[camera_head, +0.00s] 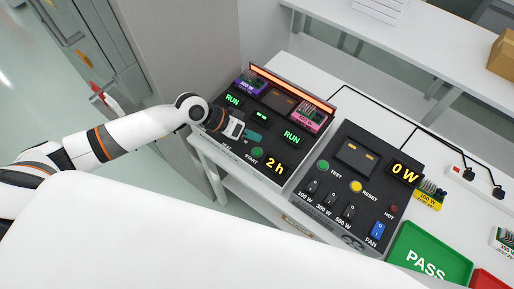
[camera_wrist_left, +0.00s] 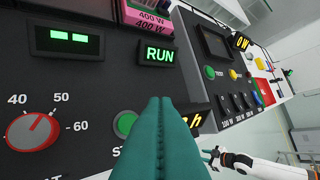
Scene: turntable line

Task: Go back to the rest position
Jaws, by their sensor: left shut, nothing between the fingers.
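My left gripper (camera_head: 252,136) is over the left control panel (camera_head: 236,160), its teal fingers closed together and empty. In the left wrist view the shut fingers (camera_wrist_left: 160,125) point across the panel, near the green START button (camera_wrist_left: 125,124) and partly in front of the "2 h" display. I cannot tell whether they touch the panel. My right arm shows small at the lower right of the left wrist view, with its teal gripper (camera_wrist_left: 209,156) far off; its jaws are too small to read.
The left panel has lit RUN signs (camera_head: 292,137) and a red dial (camera_wrist_left: 32,132). A second panel (camera_head: 350,190) reads 0 W. A green PASS tray (camera_head: 412,243), a red tray (camera_head: 484,281) and a power strip (camera_head: 470,180) are at right. Floor at left is clear.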

